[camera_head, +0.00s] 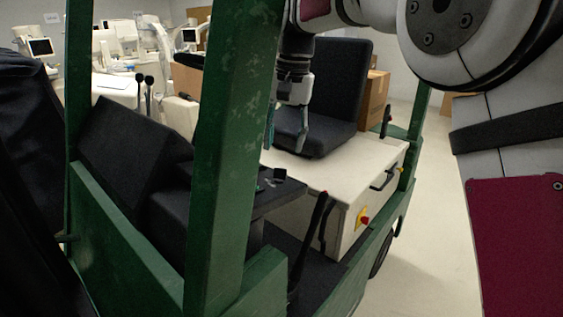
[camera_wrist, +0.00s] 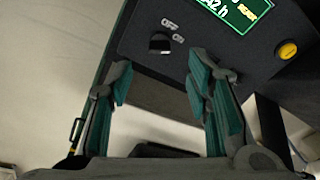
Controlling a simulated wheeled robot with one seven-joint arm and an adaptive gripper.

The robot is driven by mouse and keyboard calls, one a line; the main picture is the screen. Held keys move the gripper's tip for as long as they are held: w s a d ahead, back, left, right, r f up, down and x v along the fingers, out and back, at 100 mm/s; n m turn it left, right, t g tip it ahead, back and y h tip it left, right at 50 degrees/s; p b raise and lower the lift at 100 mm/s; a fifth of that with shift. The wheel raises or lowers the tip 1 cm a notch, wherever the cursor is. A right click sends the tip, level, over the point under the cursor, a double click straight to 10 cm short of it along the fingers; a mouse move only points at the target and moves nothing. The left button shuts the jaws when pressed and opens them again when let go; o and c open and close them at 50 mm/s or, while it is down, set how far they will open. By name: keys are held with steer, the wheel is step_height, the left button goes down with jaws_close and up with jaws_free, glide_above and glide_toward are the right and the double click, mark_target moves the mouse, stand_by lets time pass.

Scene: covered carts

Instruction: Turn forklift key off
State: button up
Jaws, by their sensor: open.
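The forklift key (camera_wrist: 160,43) is a small black knob on the dark control panel (camera_wrist: 135,35) in the wrist view. In the head view a small black block on the dark panel (camera_head: 262,198) looks like the key (camera_head: 280,174). My gripper (camera_wrist: 160,80) is open and empty, its teal-padded fingers spread below the key in the wrist view, apart from it. In the head view my gripper (camera_head: 287,132) hangs above the panel, pointing down.
A green display (camera_wrist: 238,12) and a yellow button (camera_wrist: 287,50) are on the panel. The forklift's green post (camera_head: 225,140) stands close in front. A black seat (camera_head: 335,95), a black lever (camera_head: 310,240) and a red button on yellow (camera_head: 364,219) are nearby. Boxes stand behind.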

mark_target(280, 174)
steer(key=f, duration=0.4)
steer(key=f+p, duration=0.1)
steer(key=f, duration=0.1)
steer(key=shift+a+f, duration=0.3)
steer(key=shift+a, duration=0.05)
jaws_close()
